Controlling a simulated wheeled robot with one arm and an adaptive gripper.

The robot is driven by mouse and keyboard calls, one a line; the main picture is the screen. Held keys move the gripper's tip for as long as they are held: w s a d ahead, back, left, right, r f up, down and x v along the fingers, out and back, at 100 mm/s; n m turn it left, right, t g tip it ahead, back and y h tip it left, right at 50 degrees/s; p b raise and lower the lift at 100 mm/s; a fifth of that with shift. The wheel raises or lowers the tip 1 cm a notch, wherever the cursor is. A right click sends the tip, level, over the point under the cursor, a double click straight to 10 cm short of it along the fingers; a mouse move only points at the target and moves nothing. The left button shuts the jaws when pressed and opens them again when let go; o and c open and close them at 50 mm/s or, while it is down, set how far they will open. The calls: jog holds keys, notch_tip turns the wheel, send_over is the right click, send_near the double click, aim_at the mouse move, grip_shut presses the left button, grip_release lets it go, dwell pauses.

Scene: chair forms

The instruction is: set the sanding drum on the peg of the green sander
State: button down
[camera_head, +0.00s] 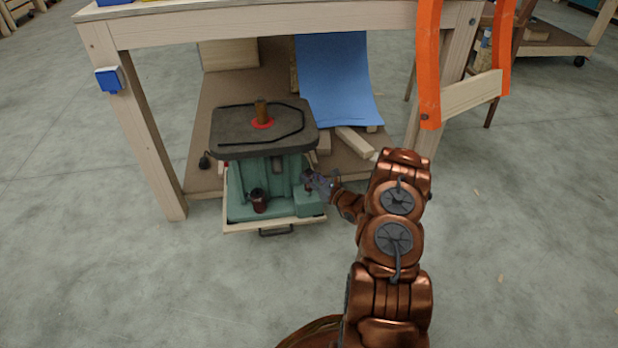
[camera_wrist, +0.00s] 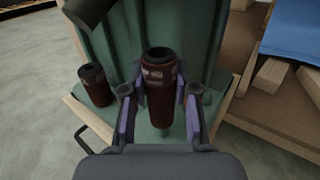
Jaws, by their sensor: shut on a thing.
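The green sander (camera_head: 275,178) stands on a pull-out board under the workbench. In the wrist view its green body (camera_wrist: 208,30) fills the back. My gripper (camera_head: 320,185) is at the sander's right front. In the wrist view my gripper (camera_wrist: 160,92) is shut on a dark red-brown sanding drum (camera_wrist: 161,98), held upright with its open top showing. A narrow green piece (camera_wrist: 164,131), perhaps the peg, shows just below the drum; I cannot tell whether the drum is around it. Another drum (camera_head: 259,201) stands on the base's left; it also shows in the wrist view (camera_wrist: 94,86).
The sander's dark tabletop (camera_head: 240,135) overhangs the base, with a brown spindle (camera_head: 262,110) on it. The board has a dark front handle (camera_head: 276,231). A blue sheet (camera_head: 335,80) and wood offcuts (camera_head: 355,142) lie behind. Bench legs (camera_head: 150,140) flank the space; the front floor is clear.

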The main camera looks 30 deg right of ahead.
jog(key=shift+f+b, duration=0.55)
jog(key=shift+f, duration=0.9)
dwell(0.7)
jog(key=c, duration=0.8)
grip_release()
jog(key=v, duration=1.2)
jog(key=shift+r, duration=0.1)
